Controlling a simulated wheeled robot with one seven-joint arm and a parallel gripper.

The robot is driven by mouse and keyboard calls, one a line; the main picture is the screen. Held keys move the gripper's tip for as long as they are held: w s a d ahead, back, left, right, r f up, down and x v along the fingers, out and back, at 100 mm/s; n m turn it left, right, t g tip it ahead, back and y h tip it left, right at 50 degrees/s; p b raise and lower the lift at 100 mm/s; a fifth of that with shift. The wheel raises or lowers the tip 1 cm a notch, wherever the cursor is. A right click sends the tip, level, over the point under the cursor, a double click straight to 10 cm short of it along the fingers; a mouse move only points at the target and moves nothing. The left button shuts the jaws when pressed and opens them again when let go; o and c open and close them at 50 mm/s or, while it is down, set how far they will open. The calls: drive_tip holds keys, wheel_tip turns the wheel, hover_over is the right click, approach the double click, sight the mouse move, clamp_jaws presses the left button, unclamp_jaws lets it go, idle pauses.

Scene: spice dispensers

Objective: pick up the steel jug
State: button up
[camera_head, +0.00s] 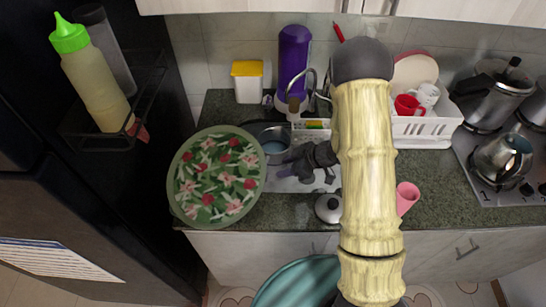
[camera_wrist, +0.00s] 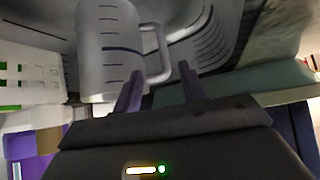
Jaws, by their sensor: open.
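The steel jug (camera_wrist: 108,48) is large in the wrist view, a grey metal cup with dark measuring marks on its side and a looped handle (camera_wrist: 160,55) on its right. My gripper (camera_wrist: 160,78) is open, its two purplish fingers pointing at the jug. The handle appears between the fingertips, and I cannot tell whether they touch it. In the head view my gripper (camera_head: 290,160) is low over the sink area, just right of a round metal vessel (camera_head: 272,138) that looks like the jug. My arm hides part of the sink.
A green floral tray (camera_head: 215,178) stands close left. A purple bottle (camera_head: 293,62), a yellow-lidded container (camera_head: 247,82) and the tap stand behind.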

sight(272, 160)
drive_tip(key=x, duration=0.3)
drive_tip(key=shift+s+a, duration=0.1)
